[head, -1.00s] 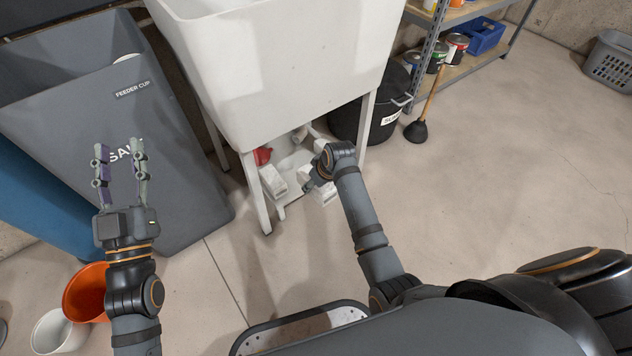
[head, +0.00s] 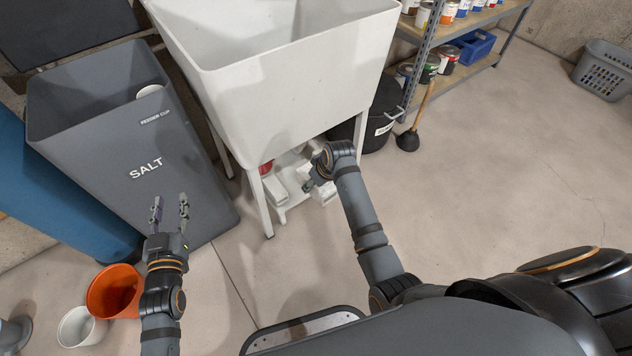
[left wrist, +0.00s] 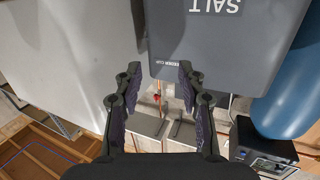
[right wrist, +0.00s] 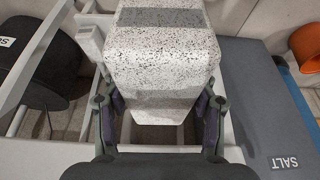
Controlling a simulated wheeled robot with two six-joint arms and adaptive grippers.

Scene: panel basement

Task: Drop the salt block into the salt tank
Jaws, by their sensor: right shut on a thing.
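The salt block (right wrist: 165,60) is white with dark speckles and fills the middle of the right wrist view. My right gripper (right wrist: 158,100) is shut on it, with one finger on each side. In the head view the right gripper (head: 318,183) is low, by the front legs of the white sink, and its fingers are partly hidden by its own wrist. The salt tank (head: 150,195) is a tall grey open-topped bin marked SALT, left of the sink. My left gripper (head: 170,205) is open and empty in front of the tank's lower front.
The white sink (head: 290,90) stands on legs between the right gripper and the tank. A white cup (head: 148,91) shows inside the tank's rim. An orange bucket (head: 115,292) and a white bucket (head: 82,327) stand left.

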